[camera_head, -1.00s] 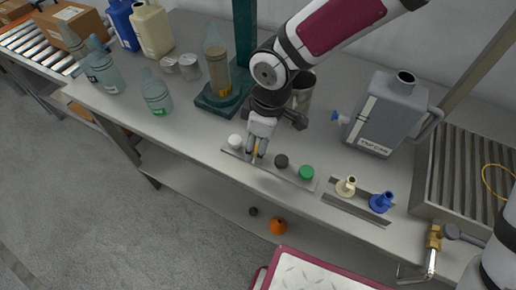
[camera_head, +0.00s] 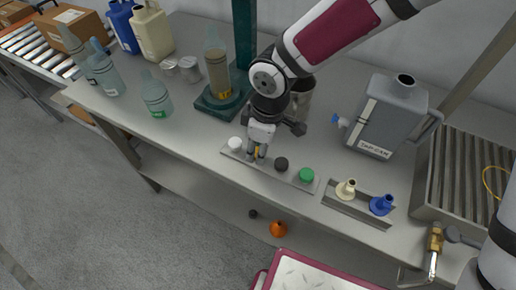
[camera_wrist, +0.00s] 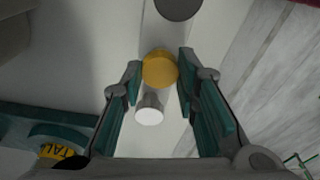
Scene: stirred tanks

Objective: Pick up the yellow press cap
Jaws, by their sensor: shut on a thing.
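The yellow press cap (camera_wrist: 160,69) sits between my gripper's two teal-padded fingers in the wrist view. In the head view only a bit of the yellow cap (camera_head: 258,151) shows below the fingers. My gripper (camera_head: 254,154) points down over the metal cap strip (camera_head: 296,181) and is shut on the yellow cap. The fingertips also show in the wrist view (camera_wrist: 158,66). I cannot tell whether the cap is clear of the strip.
On the strip, a white cap (camera_head: 235,143) is to the left, a black cap (camera_head: 281,164) and a green cap (camera_head: 306,175) to the right. A teal stand with a bottle (camera_head: 217,75) is behind left.

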